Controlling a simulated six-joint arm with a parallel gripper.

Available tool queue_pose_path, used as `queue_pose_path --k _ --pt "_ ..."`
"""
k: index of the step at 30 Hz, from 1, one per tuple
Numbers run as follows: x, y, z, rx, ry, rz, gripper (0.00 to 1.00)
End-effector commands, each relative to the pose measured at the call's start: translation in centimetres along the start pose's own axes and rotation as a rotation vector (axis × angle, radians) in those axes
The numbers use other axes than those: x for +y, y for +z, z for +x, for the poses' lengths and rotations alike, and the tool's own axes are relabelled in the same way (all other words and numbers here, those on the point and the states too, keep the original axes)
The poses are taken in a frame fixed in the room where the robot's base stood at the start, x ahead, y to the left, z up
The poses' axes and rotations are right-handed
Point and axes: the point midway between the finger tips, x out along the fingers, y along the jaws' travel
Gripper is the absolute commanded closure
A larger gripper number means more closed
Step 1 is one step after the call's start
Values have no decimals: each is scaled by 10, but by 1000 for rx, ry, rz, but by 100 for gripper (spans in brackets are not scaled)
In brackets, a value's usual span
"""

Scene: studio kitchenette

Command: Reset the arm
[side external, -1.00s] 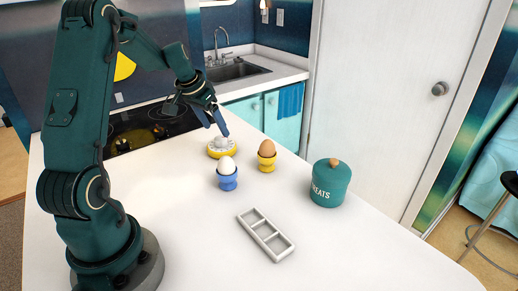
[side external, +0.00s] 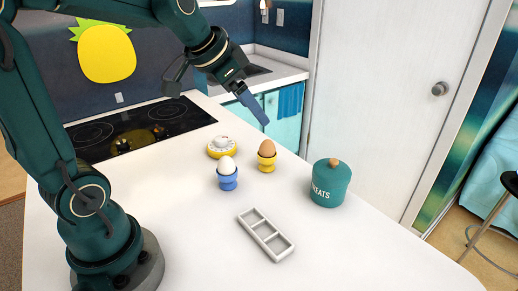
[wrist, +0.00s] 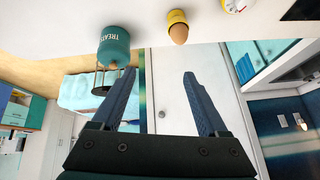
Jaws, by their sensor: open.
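My gripper (side external: 254,108) is raised above the far side of the white counter (side external: 330,245), its blue fingers angled down to the right. In the wrist view my gripper (wrist: 160,76) is open, with nothing between its fingers. In the side view it appears above the brown egg (side external: 267,147) in the yellow egg cup (side external: 267,163) and holds nothing.
On the counter are a yellow timer (side external: 222,152) with a white dial, a white egg (side external: 227,166) in a blue egg cup (side external: 228,182), a teal TREATS jar (side external: 331,186) and a grey compartment tray (side external: 251,230). A black cooktop (side external: 95,142) lies behind.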

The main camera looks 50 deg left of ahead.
Motion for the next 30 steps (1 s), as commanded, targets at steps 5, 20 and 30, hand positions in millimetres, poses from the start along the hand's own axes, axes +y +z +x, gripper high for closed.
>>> queue_pose_path --k 5,20,30 --pt "60 30 -40 36 48 51 23" --pt "94 131 -52 -107 48 -158 23" --pt "94 130 -53 -105 48 -169 23"
